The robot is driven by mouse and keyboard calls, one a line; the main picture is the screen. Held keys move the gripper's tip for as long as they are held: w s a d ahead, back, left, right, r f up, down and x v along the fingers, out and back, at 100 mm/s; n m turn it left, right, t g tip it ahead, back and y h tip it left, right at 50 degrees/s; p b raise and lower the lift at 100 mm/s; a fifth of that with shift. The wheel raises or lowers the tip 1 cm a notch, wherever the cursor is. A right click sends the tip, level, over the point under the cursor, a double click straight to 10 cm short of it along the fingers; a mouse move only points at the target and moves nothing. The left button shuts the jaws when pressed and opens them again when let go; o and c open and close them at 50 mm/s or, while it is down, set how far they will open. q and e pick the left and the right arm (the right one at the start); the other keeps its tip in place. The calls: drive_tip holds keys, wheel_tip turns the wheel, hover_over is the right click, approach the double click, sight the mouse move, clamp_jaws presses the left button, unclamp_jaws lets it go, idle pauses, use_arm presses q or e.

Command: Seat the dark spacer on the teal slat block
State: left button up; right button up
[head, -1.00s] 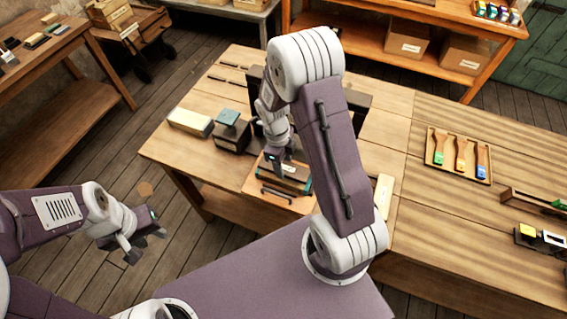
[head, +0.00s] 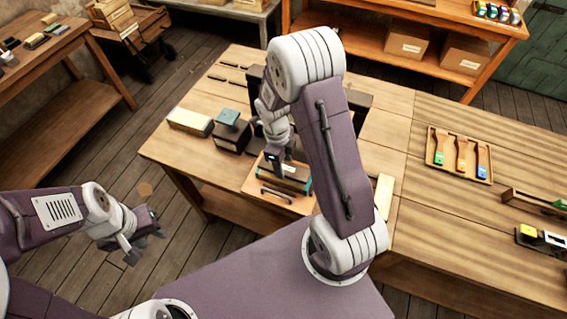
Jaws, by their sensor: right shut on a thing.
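My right gripper (head: 274,162) is shut over the wooden tray (head: 253,183) on the table. What it holds is small and mostly hidden; it appears to be the dark spacer, low above or touching the tray's contents. The teal slat block (head: 308,187) appears to be the teal-edged piece in the tray, partly covered by the gripper and a dark brown piece; I cannot tell whether the spacer touches it. Dark bars (head: 276,193) lie at the tray's front. My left gripper (head: 146,246) is open and empty, left of the table and away from the tray.
A dark block with a teal top (head: 228,117) and a pale-topped box (head: 190,121) stand left of the tray. A dark press frame (head: 358,105) rises behind my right arm. A tray of coloured-ended tools (head: 437,160) lies at right. The table's front left is clear.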

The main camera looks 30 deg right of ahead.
drive_tip(key=shift+f+b, duration=1)
drive_tip(key=shift+f, duration=0.15)
drive_tip(key=o, duration=1.5)
drive_tip(key=shift+r, duration=0.1)
drive_tip(key=r, duration=0.6)
drive_tip(key=w+r, duration=0.1)
drive_tip(key=r, duration=0.2)
drive_tip(key=shift+a+b, duration=0.3)
drive_tip(key=shift+a, duration=0.1)
drive_tip(key=shift+s, duration=0.1)
